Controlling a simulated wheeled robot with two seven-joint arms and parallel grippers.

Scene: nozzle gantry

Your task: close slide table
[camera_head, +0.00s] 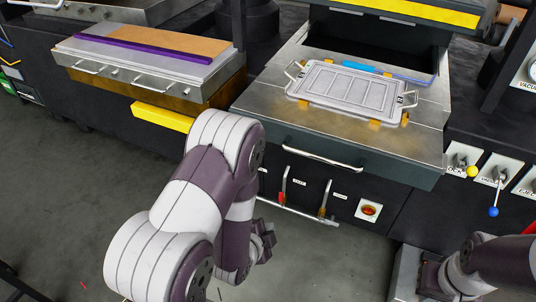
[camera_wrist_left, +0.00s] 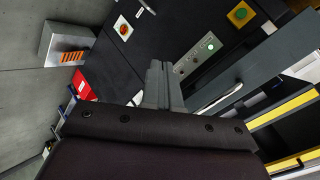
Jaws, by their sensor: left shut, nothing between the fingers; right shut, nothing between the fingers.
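The slide table (camera_head: 425,125) is a steel-topped drawer, pulled out from the dark machine at the centre right of the head view. Its dark front has a silver bar handle (camera_head: 322,159); a bar handle also shows in the left wrist view (camera_wrist_left: 215,99). A grey framed plate (camera_head: 350,90) with wire handles lies on the table top. My left gripper (camera_head: 266,241) is below and left of the handle, apart from it. Its fingers (camera_wrist_left: 157,85) are shut and empty. My right gripper (camera_head: 428,278) is low at the right, partly hidden, shut and empty.
Two levers and a rail (camera_head: 298,209) sit below the slide table, beside a red button (camera_head: 369,209). Knobbed valves (camera_head: 472,171) are at the right. Another drawer unit (camera_head: 140,78) with a purple strip stands at the left. Grey floor (camera_head: 60,200) is open at the lower left.

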